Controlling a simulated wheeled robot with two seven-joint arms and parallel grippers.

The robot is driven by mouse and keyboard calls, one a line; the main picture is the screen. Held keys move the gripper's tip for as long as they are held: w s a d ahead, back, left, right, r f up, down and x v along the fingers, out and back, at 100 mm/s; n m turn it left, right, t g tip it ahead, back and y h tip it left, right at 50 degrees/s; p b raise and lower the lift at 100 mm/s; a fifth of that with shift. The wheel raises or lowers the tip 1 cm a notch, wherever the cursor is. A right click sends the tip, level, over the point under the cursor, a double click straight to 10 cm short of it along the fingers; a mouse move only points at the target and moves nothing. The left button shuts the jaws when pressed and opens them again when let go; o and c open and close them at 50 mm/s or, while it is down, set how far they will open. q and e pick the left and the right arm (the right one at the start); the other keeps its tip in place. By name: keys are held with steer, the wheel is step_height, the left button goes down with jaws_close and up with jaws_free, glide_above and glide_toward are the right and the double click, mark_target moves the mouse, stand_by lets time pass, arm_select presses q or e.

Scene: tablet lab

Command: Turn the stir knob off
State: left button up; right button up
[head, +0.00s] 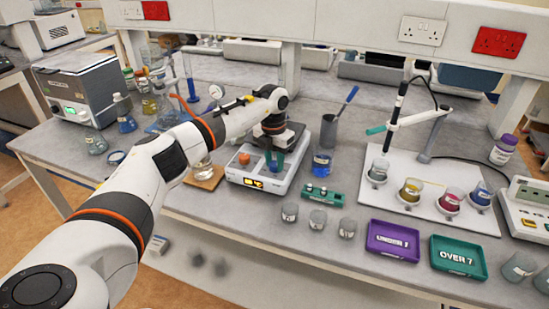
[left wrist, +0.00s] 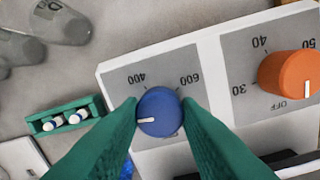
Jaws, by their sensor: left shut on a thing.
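The stirrer hotplate (head: 262,182) is a white box on the bench with a small lit display, below my left gripper (head: 274,158). Its blue knob (left wrist: 160,108) sits on a grey dial with 400 and 600 printed around it. The knob's white pointer line faces left and slightly down in the left wrist view. My left gripper's green fingers (left wrist: 159,118) are shut on the blue knob, one on each side. The orange knob (left wrist: 290,73), on a dial marked 30, 40, 50 and OFF, is beside it, untouched; it also shows in the head view (head: 244,158). My right gripper is out of view.
A green vial rack (head: 323,195) stands right of the hotplate, with small jars (head: 290,212) in front. Purple (head: 393,241) and green (head: 458,258) trays lie further right.

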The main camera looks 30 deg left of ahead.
arm_select(q)
steer(key=n, duration=0.2)
steer(key=n+p, duration=0.1)
steer(key=n, duration=0.2)
steer(key=shift+r+n, duration=0.2)
steer(key=shift+n, duration=0.1)
steer(key=n+p, duration=0.2)
steer(key=n, duration=0.2)
steer(key=shift+n, duration=0.3)
steer(key=n+p, duration=0.1)
steer(key=n, duration=0.3)
steer(key=shift+t, duration=0.3)
steer(key=shift+n+p, duration=1)
steer(key=shift+n, duration=1.5)
steer(key=o, duration=1)
steer(key=shift+f, duration=0.15)
